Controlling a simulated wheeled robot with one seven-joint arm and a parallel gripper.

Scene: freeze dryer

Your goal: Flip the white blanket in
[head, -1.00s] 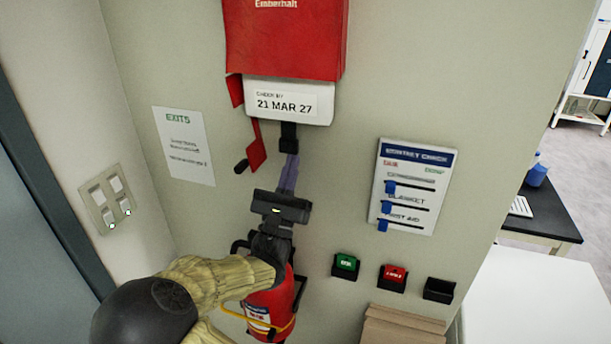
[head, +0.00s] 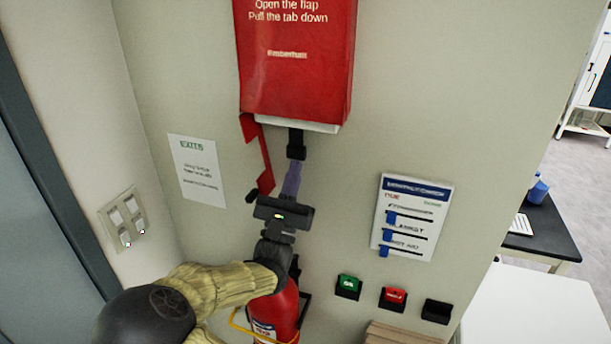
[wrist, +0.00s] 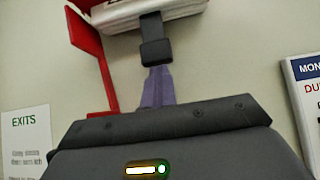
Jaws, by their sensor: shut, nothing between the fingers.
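The red wall case (head: 296,70) holds the white blanket (head: 322,127), which shows as a thin white strip under the case's lower edge. In the wrist view the white blanket (wrist: 115,16) shows as folded layers under the red. My gripper (head: 297,137) is shut and empty, pointing up. Its dark tips (wrist: 151,22) overlap the blanket's lower front edge; whether they touch it is unclear. A red arm-like piece (head: 262,155) hangs at the case's lower left, just left of my fingers. Most of the blanket is hidden in the case.
A red extinguisher (head: 277,308) stands below my gripper. An exits sheet (head: 196,172) and switches (head: 126,218) are at left. Wall beside the case is bare.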

